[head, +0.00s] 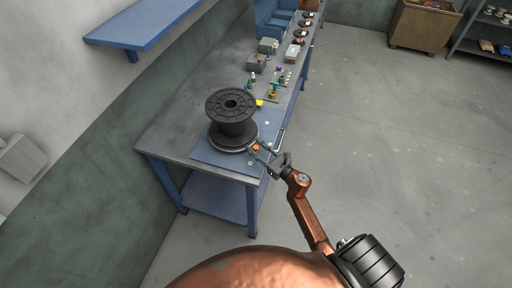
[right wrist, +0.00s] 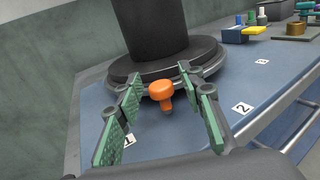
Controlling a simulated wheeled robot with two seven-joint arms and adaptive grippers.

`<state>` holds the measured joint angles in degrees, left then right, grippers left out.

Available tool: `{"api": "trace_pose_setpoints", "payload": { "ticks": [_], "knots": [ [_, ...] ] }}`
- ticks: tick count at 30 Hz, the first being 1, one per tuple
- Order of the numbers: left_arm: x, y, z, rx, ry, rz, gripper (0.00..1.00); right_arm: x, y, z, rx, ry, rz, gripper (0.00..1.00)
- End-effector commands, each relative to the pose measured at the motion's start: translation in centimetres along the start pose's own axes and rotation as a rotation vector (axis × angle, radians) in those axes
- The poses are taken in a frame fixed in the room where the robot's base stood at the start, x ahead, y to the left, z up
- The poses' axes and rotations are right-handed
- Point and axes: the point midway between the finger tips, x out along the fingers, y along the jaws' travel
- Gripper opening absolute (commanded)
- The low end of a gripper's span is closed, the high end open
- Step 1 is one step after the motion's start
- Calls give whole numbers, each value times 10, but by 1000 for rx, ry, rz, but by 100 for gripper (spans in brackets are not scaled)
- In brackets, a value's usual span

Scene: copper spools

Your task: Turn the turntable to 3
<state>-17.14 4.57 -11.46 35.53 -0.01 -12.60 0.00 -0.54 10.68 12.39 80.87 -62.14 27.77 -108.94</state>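A black spool (head: 232,112) stands upright on the round turntable (head: 232,146) at the near end of the workbench. The turntable's dark rim (right wrist: 210,60) fills the upper middle of the right wrist view. An orange knob (right wrist: 161,92) sticks out from the rim; in the head view the knob (head: 256,148) is small, beside my right gripper. My right gripper (right wrist: 164,112) is open, its green-padded fingers on either side of the knob, with gaps. Label 2 (right wrist: 242,107) lies right of the knob and label 1 (right wrist: 128,142) lies left. Another label (right wrist: 262,61) is too small to read. My left gripper is not in view.
A yellow block (right wrist: 243,32) and several small coloured parts (head: 275,88) stand on the bench beyond the turntable. A metal rail (head: 278,143) runs along the bench's front edge. A blue shelf (head: 142,25) hangs on the left wall. The floor right of the bench is clear.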

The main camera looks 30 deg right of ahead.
Motion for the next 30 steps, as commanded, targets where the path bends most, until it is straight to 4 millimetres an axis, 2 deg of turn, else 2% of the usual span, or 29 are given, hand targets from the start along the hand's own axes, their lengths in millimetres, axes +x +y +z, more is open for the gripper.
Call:
{"api": "trace_pose_setpoints", "payload": {
  "ticks": [2,18,30],
  "knots": [
    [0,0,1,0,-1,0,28,0,0,0,0,0,0,35],
    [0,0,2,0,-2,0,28,-1,0,0,1,0,-1,0],
    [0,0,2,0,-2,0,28,0,0,0,1,0,-1,0]
  ]
}}
